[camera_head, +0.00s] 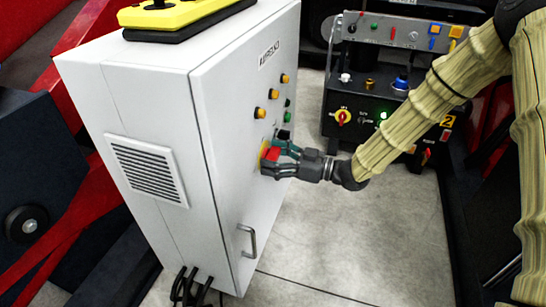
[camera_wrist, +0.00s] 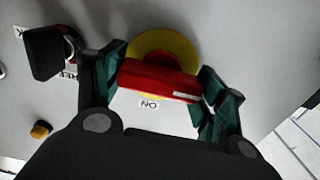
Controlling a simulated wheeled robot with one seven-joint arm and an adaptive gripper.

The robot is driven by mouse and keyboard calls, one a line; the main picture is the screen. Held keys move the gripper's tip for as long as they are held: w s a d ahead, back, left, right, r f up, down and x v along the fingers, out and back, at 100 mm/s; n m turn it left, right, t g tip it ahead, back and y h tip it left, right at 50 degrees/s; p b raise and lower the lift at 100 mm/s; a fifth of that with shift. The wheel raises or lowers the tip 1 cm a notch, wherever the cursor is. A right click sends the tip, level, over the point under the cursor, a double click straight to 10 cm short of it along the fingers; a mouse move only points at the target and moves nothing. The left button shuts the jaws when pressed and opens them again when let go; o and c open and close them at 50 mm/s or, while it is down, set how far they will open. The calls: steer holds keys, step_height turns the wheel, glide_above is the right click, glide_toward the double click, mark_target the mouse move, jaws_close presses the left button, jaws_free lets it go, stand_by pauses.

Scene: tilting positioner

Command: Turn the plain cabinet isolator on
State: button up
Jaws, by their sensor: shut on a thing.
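The plain white cabinet (camera_head: 150,95) stands left of centre. Its isolator has a red handle (camera_wrist: 160,80) on a round yellow plate (camera_wrist: 165,43), low among the controls on the door. The red handle also shows in the head view (camera_head: 271,154), partly covered by my gripper (camera_head: 279,157). In the wrist view my gripper (camera_wrist: 163,77) has its green-padded fingers at both ends of the handle and is shut on it. The handle lies nearly crosswise in that view, tilted slightly. An upside-down ON label (camera_wrist: 149,104) sits beside the plate.
Orange and green buttons (camera_head: 273,93) sit above the isolator. A black knob (camera_wrist: 45,53) is close to my left finger in the wrist view. A door handle (camera_head: 248,241) is lower down. Floor (camera_head: 330,235) is clear in front.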

steer(key=shift+r+p, duration=0.15)
steer(key=shift+p, duration=0.35)
steer(key=shift+r+m+p, duration=0.1)
steer(key=shift+m+p, duration=0.6)
steer(key=shift+p, duration=0.15)
steer(key=m+p, duration=0.2)
steer(key=p, duration=0.1)
steer(key=shift+w+r, duration=0.1)
steer(key=m+p, duration=0.4)
steer(key=p, duration=0.1)
steer(key=shift+m+p, duration=0.3)
steer(key=shift+m, duration=0.1)
steer(key=m+p, duration=0.4)
steer(key=m, duration=0.1)
steer(key=shift+w+d+f, duration=0.1)
steer(key=shift+f, duration=0.1)
steer(key=m+p, duration=0.2)
steer(key=m, duration=0.2)
steer(key=shift+f, duration=0.15)
steer(key=shift+m, duration=0.5)
steer(key=o, duration=1)
steer(key=shift+f, duration=0.1)
